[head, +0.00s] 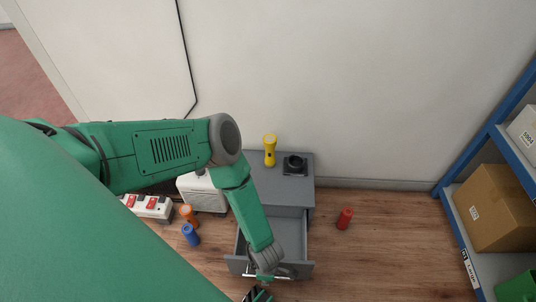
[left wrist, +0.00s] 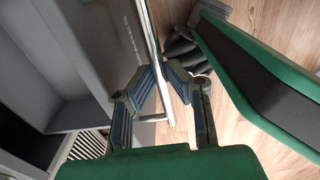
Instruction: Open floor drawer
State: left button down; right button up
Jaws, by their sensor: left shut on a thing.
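The grey floor drawer (head: 288,228) stands out from its low grey cabinet (head: 303,190), and its inside shows as empty where visible. A silver bar handle (head: 283,276) runs along its front. My left gripper (head: 265,276) is at the handle, mostly hidden by its own wrist in the head view. In the left wrist view, my left gripper (left wrist: 166,88) is shut on the bar handle (left wrist: 155,50), with one finger on each side. The drawer's front panel (left wrist: 115,30) lies left of the bar.
A yellow flashlight (head: 270,150) and a black object (head: 295,165) are on the cabinet top. A red cylinder (head: 344,218) lies on the floor to the right. Orange (head: 188,215) and blue (head: 190,234) cylinders are left. Blue shelving (head: 455,225) holds boxes at the right.

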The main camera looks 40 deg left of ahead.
pick_arm(q)
jog(key=shift+s+d, duration=0.65)
jog(key=shift+s, duration=0.25)
jog(key=c, duration=1.9)
grip_release()
jog(key=shift+r, duration=0.1)
notch_tip(320, 180, up, 12)
jog(key=shift+f, duration=0.1)
